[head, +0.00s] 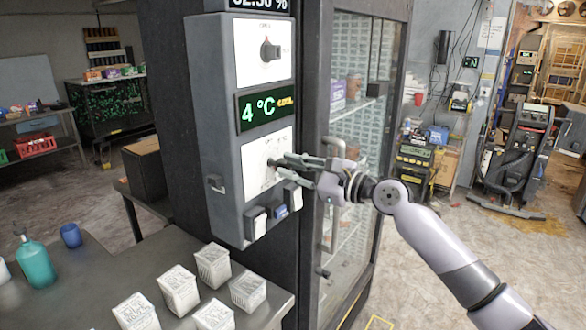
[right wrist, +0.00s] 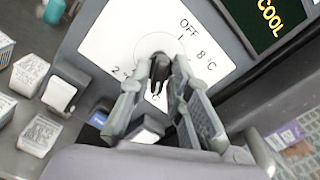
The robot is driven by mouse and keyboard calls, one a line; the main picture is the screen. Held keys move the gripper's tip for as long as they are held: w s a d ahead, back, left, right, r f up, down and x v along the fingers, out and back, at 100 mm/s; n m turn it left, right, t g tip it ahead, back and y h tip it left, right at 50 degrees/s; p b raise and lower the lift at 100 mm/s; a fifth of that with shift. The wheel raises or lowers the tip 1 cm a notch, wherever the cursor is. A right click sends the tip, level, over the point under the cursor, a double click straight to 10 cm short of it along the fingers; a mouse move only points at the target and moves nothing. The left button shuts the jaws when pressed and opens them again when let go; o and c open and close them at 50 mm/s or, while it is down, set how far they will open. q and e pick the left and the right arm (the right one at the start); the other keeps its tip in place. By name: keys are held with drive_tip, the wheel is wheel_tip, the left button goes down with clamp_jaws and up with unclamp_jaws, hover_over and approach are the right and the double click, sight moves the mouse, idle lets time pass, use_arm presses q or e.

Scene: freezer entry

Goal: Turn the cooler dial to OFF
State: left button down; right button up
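The cooler control panel (head: 215,110) is a grey box with two white dial plates. In the right wrist view the lower dial plate (right wrist: 105,40) carries OFF, 8 °C and 2, with other marks hidden. Its dark dial knob (right wrist: 158,70) stands between the two fingers of my right gripper (right wrist: 160,68). The fingers look spread on either side, with a narrow gap to the knob. In the head view my right gripper (head: 277,162) reaches the lower plate from the right and covers most of the knob. The display (head: 265,107) reads 4 °C and COOL. My left gripper is out of view.
An upper dial (head: 269,51) sits above the display. Several rocker switches (head: 257,222) line the panel's bottom. A glass-door cabinet (head: 355,100) stands to the right, its handle near my arm. White cartons (head: 213,265) stand on the table below.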

clamp_jaws()
drive_tip(key=shift+f+n, duration=0.1)
drive_tip(key=shift+n, duration=0.2)
drive_tip(key=n+b, duration=0.1)
drive_tip(key=n, duration=0.1)
drive_tip(key=shift+n, duration=0.4)
drive_tip(key=shift+f+n+b, duration=0.15)
drive_tip(key=shift+n+b, duration=1.95)
drive_tip(key=shift+n, duration=2.3)
drive_tip(key=shift+f+n+b, duration=0.15)
drive_tip(key=shift+n+b, duration=2)
drive_tip(key=shift+n, duration=2.25)
drive_tip(key=shift+f+n+b, duration=0.15)
drive_tip(key=shift+n+b, duration=1.95)
drive_tip(key=shift+n, duration=2.3)
drive_tip(key=shift+w, duration=0.1)
